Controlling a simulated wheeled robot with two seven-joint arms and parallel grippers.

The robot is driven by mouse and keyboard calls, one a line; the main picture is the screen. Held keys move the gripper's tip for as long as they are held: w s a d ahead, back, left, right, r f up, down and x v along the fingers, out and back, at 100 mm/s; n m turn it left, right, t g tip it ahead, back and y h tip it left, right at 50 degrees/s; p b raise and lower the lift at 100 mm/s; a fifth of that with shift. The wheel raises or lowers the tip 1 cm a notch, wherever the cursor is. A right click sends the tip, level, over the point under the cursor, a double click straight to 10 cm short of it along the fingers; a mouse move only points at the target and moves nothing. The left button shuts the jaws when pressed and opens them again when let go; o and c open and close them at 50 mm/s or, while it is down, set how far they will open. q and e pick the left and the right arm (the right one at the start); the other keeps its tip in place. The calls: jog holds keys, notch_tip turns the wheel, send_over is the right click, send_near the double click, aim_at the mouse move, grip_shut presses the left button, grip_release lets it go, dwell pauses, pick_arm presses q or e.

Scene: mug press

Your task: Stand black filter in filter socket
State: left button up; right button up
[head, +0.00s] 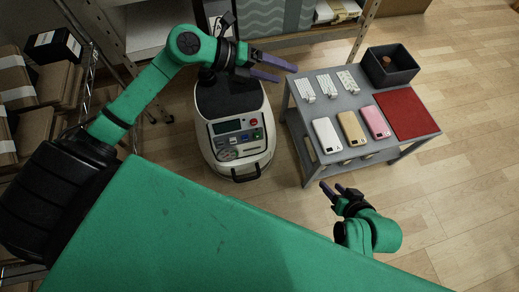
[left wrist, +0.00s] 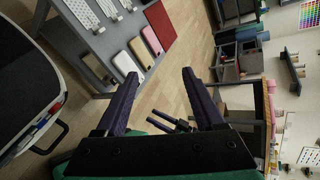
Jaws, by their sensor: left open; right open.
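I cannot make out a black filter or a filter socket in either view. My left gripper (head: 287,74) is open and empty in the head view, in the air between the white-and-black machine and the grey table (head: 291,118). Its two dark purple fingers stand apart in the left wrist view (left wrist: 160,78), with nothing between them. My right gripper (head: 331,187) is open and empty, just in front of the table's near edge. It also shows small and dark beyond my left fingers in the left wrist view (left wrist: 175,122).
On the table are white (head: 327,135), gold (head: 352,128) and pink (head: 376,122) phones, small white pieces (head: 327,85), a red mat (head: 407,112) and a dark open box (head: 390,67). The white-and-black machine (head: 240,150) stands left. Floor right of the table is clear.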

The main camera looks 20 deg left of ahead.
pick_arm(q)
jog(key=d+r+n+t+h, duration=0.4)
jog(key=r+n, duration=0.1)
jog(key=w+a+f+n+t+y, duration=0.2)
jog(key=a+f+n+t+y, duration=0.55)
jog(key=n, duration=1.15)
jog(key=s+f+n+g+y, duration=0.4)
jog(key=f+g, duration=0.1)
jog(key=f, duration=0.5)
jog(key=s+d+f+n+g+h, duration=0.2)
jog(key=s+d+f+g, duration=0.3)
jog(key=s+f, duration=0.5)
jog(key=shift+s+d+f+n+g, duration=0.2)
jog(key=shift+s+n+g, duration=0.1)
jog(key=shift+s+g, duration=0.4)
